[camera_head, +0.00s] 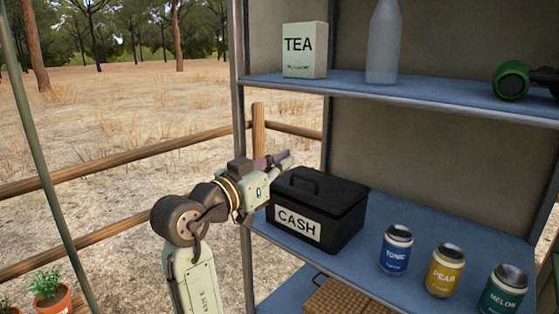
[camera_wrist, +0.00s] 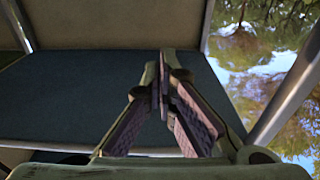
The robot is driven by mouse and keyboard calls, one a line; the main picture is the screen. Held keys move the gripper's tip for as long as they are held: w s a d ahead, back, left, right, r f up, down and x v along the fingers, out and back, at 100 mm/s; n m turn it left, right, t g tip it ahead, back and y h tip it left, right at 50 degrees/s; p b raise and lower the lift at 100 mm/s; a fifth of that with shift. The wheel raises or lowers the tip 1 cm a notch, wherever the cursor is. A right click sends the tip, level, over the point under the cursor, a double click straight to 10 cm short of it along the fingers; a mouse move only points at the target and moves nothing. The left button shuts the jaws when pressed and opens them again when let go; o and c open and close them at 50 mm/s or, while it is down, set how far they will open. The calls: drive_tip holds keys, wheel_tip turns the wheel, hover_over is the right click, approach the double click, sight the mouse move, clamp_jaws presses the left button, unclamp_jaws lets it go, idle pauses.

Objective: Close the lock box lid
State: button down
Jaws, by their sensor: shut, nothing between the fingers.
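The lock box (camera_head: 317,214) is black with a white CASH label and stands at the left end of the middle blue shelf. Its lid (camera_head: 322,187), with a black handle on top, looks down on the body; I cannot tell if it is latched. My gripper (camera_head: 287,157) is at the box's far left corner, about at lid height or a little above. I cannot tell whether it touches the lid. In the wrist view my gripper (camera_wrist: 164,82) has its fingers together with nothing between them, and I cannot make out the box there.
A blue can (camera_head: 397,250), a yellow can (camera_head: 445,270) and a green can (camera_head: 503,290) stand right of the box. A tea box (camera_head: 304,50), a bottle (camera_head: 384,45) and a green-and-black object (camera_head: 512,79) are on the upper shelf. A metal post (camera_head: 241,120) stands beside my arm.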

drive_tip(key=p, duration=0.2)
hover_over(299, 192)
drive_tip(key=w, duration=0.1)
drive_tip(key=shift+d+r, duration=0.4)
drive_tip(key=shift+d, duration=0.05)
drive_tip(key=f, duration=0.2)
drive_tip(key=shift+s+a+f+p, duration=0.35)
drive_tip(key=shift+s+a, duration=0.05)
drive_tip(key=shift+s+f, duration=0.2)
drive_tip(key=shift+f, duration=0.5)
drive_tip(key=b, duration=0.1)
drive_tip(key=f+b, duration=0.1)
drive_tip(key=f+t+b, duration=0.1)
drive_tip(key=b, duration=0.1)
drive_tip(key=shift+s+a+f+h, duration=0.1)
drive_tip(key=shift+s+a+h, duration=0.2)
drive_tip(key=shift+s+h, duration=0.1)
drive_tip(key=shift+f, duration=0.1)
